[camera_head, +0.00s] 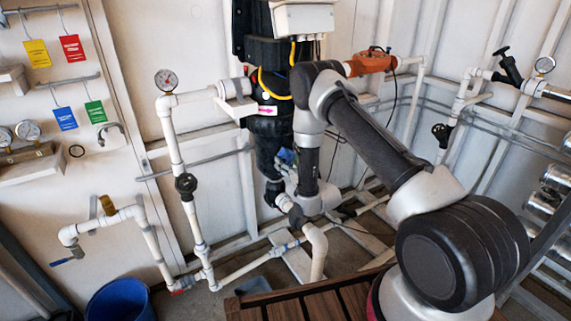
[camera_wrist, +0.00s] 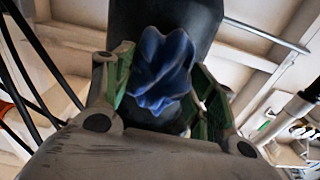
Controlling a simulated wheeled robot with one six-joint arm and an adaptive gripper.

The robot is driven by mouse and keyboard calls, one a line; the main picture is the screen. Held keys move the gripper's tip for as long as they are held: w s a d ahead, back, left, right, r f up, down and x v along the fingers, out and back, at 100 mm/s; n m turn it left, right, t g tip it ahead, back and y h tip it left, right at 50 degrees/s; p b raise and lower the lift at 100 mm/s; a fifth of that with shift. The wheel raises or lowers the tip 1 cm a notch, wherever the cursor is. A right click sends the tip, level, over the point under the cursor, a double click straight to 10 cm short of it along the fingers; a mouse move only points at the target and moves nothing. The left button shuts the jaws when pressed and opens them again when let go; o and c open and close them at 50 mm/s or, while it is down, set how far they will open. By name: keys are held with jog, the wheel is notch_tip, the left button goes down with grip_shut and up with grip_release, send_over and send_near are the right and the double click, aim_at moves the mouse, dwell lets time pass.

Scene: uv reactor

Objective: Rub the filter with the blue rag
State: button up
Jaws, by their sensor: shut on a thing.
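The filter (camera_head: 268,138) is a black upright cylinder in the middle of the head view, joined to white pipes. In the wrist view the dark filter body (camera_wrist: 185,18) fills the space just beyond my fingers. My gripper (camera_wrist: 165,85) is shut on the crumpled blue rag (camera_wrist: 160,65), with a green-padded finger on each side. The rag is against or very close to the filter's side; I cannot tell if they touch. In the head view only a small blue patch of the rag (camera_head: 286,156) shows beside the filter, and my arm hides most of the gripper.
White pipes with a gauge (camera_head: 166,80) and a black valve (camera_head: 186,184) stand left of the filter. An orange device (camera_head: 370,62) with a hanging cable is at upper right. A blue bucket (camera_head: 121,299) stands at lower left. Colored tags (camera_head: 73,47) hang on the left wall.

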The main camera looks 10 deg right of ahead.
jog(key=shift+a+r, duration=0.1)
jog(key=shift+a, duration=0.45)
dwell(0.6)
jog(key=shift+v, duration=3)
jog(key=shift+s+d, duration=0.1)
jog(key=v, duration=0.2)
jog(key=shift+s+d, duration=0.1)
jog(key=shift+s, duration=0.3)
jog(key=shift+w, duration=0.1)
